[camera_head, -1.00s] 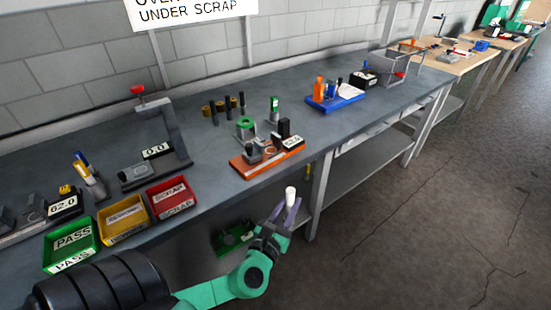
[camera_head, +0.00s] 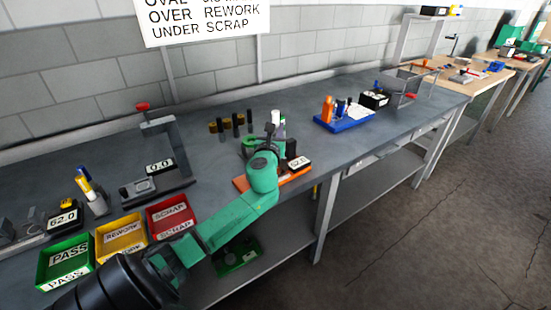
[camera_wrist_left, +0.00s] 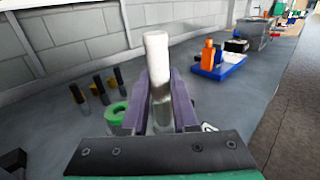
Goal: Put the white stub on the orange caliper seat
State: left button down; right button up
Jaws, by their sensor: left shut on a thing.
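The white stub (camera_wrist_left: 158,60) stands upright between the purple fingers of my left gripper (camera_wrist_left: 161,105). It has a white upper part and a greyish lower part. In the head view my left gripper (camera_head: 271,138) is over the bench, above or just behind the orange caliper (camera_head: 290,179). My green wrist hides the caliper's left part and its seat, so I cannot tell the gap between stub and seat. The caliper's display and right end show at the right of my wrist. The caliper does not show clearly in the wrist view. My right gripper is out of view.
A green ring (camera_wrist_left: 116,113) and several dark pegs (camera_head: 236,121) stand behind. A blue tray (camera_head: 345,121) is at the right. Green (camera_head: 66,260), yellow (camera_head: 121,239) and red (camera_head: 172,218) bins line the front left. A grey gauge stand (camera_head: 165,155) rises behind them.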

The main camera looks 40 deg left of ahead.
pick_arm(q)
notch_tip(320, 180, down, 9)
jog(key=b, duration=0.2)
jog(key=shift+b, duration=0.35)
jog(key=shift+f, duration=0.25)
jog(key=c, duration=0.7)
grip_release()
jog(key=shift+r, duration=0.3)
jog(key=v, duration=1.2)
jog(key=shift+d+f, duration=0.1)
jog(key=shift+f, duration=0.05)
jog(key=shift+f, duration=0.1)
